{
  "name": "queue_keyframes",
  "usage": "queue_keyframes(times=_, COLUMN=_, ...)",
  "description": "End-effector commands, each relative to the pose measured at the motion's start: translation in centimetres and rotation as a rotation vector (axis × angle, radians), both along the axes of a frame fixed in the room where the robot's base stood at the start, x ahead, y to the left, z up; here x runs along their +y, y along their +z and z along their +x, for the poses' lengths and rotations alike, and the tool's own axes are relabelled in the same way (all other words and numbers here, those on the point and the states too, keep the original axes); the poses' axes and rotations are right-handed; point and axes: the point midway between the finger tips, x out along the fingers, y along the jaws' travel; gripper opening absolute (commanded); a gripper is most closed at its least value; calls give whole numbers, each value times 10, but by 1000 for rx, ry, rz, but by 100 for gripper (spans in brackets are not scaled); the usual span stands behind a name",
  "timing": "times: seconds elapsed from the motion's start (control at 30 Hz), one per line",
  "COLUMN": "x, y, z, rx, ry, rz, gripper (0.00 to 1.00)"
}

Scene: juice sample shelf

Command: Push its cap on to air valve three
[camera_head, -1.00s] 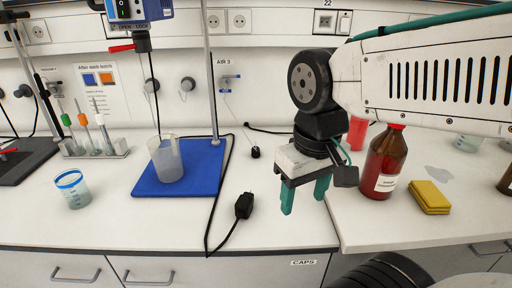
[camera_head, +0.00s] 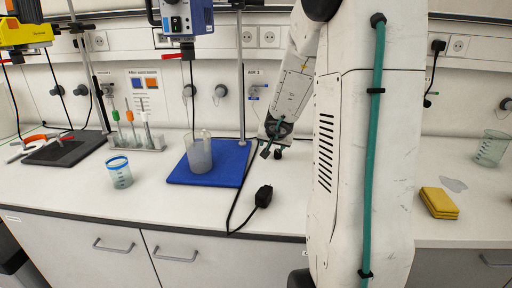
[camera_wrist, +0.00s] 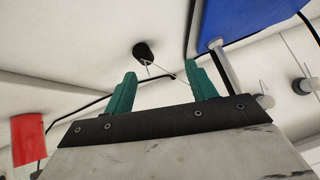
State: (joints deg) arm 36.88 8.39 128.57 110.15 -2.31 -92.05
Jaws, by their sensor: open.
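The air three valve (camera_head: 256,95), with blue parts, is on the back wall under the AIR 3 label. Its small black cap (camera_head: 278,153) appears on the bench close to my gripper. In the wrist view the cap (camera_wrist: 147,51) lies on the white bench on a thin cord, ahead of my fingertips and between their lines. My gripper (camera_wrist: 162,82) is open and empty, with its two green fingers apart and not touching the cap. In the head view my gripper (camera_head: 272,138) is small and partly hidden, low in front of the wall below the valve.
A blue mat (camera_head: 180,176) with a stand rod (camera_head: 240,90) and a beaker (camera_head: 199,156) stands left of my gripper. A black cable with plug (camera_head: 263,196) lies in front. A red object (camera_wrist: 28,138) shows in the wrist view. My arm hides much of the right bench.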

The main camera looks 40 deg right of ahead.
Motion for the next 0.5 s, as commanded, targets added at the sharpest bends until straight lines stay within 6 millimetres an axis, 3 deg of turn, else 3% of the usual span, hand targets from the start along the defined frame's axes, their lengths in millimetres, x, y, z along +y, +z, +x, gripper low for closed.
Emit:
queue_keyframes(times=0.07, x=-12, y=3, z=-10, rx=58, ry=-17, rz=-58, gripper=56)
queue_keyframes(times=0.2, x=-18, y=0, z=-20, rx=136, ry=21, rz=-110, gripper=56)
queue_keyframes(times=0.5, x=-28, y=-19, z=-9, rx=146, ry=40, rz=-117, gripper=56)
